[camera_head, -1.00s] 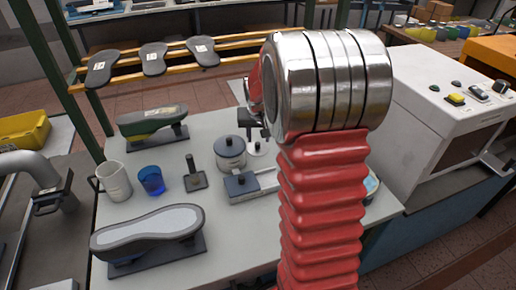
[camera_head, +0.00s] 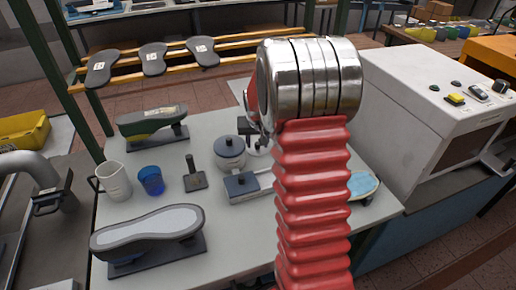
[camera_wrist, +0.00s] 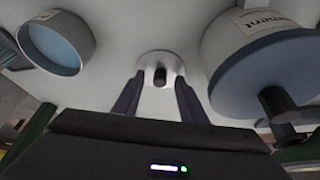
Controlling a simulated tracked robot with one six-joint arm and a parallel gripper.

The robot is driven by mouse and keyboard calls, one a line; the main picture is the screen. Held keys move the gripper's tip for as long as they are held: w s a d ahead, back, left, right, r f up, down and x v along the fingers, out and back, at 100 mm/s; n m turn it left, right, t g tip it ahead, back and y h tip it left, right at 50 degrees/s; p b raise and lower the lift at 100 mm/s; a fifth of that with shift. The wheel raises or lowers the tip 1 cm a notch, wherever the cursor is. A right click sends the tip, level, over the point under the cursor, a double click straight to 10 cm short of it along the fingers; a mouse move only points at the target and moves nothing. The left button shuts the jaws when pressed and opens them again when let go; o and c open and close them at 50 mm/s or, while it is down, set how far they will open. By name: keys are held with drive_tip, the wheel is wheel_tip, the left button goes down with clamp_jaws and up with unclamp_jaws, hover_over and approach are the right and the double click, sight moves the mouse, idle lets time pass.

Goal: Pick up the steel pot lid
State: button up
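The steel pot lid is a small pale disc (camera_wrist: 146,63) with a black knob, lying flat on the grey table in the wrist view. In the head view only a bit of it (camera_head: 259,151) shows beside the cement pot, partly hidden by my arm. My gripper (camera_wrist: 159,82) is open, with its two dark fingers pointing at the lid, one on each side of the knob. The knob appears between the fingertips with clear space on both sides. Whether the fingers touch the disc cannot be told. In the head view my arm hides most of the gripper.
The cement pot (camera_head: 230,155) with a dark blue lid stands close to the lid, right of my fingers in the wrist view. A round blue-filled container (camera_wrist: 55,45) is at left there. A grey-blue box (camera_head: 242,187), blue cup (camera_head: 151,181) and mug (camera_head: 114,181) stand on the table.

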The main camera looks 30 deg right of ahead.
drive_tip(key=shift+c, duration=0.3)
clamp_jaws()
idle(0.6)
